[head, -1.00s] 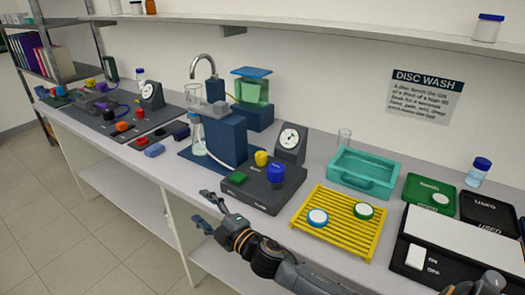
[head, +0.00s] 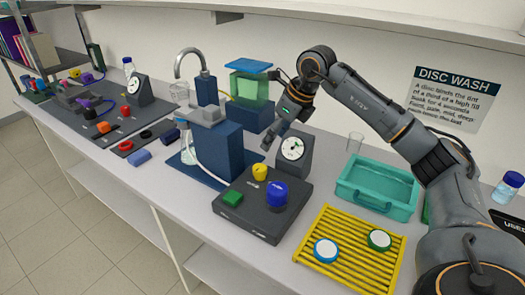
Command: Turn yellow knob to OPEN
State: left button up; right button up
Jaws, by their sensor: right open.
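The yellow knob (head: 260,172) stands on a dark control box (head: 247,222) in the middle of the bench. A larger blue knob (head: 277,194) is to its right and a green button (head: 232,199) to its left on the same box. My right gripper (head: 272,143) is above and behind the yellow knob, fingers pointing down, open and empty. It appears apart from the knob, in front of the gauge's left side. The knob's marking is too small to read. My left gripper is out of view.
A round gauge (head: 293,148) stands behind the box, and a blue pump block (head: 220,150) is at its left. A yellow rack (head: 345,262) with two discs and a teal tray (head: 350,190) are at the right. Another panel with coloured knobs (head: 104,127) is far left.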

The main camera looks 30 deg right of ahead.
jog(key=d, duration=0.1)
jog(key=p, duration=0.2)
send_near(260, 167)
notch_tip(260, 167, down, 3)
jog(key=a, duration=0.1)
jog(key=w+f, duration=0.2)
jog(key=shift+f, duration=0.25)
jog(key=shift+p+x, duration=0.45)
jog(key=shift+x, duration=0.5)
jog(key=shift+a+f, duration=0.15)
jog(key=shift+f, duration=0.1)
jog(key=shift+w+f, duration=0.15)
jog(key=shift+f, duration=0.05)
jog(key=shift+c, duration=0.2)
jog(key=c, duration=0.7)
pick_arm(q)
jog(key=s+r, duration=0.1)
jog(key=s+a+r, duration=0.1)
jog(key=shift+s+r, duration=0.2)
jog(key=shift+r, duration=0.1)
pick_arm(e)
jog(key=c, duration=0.4)
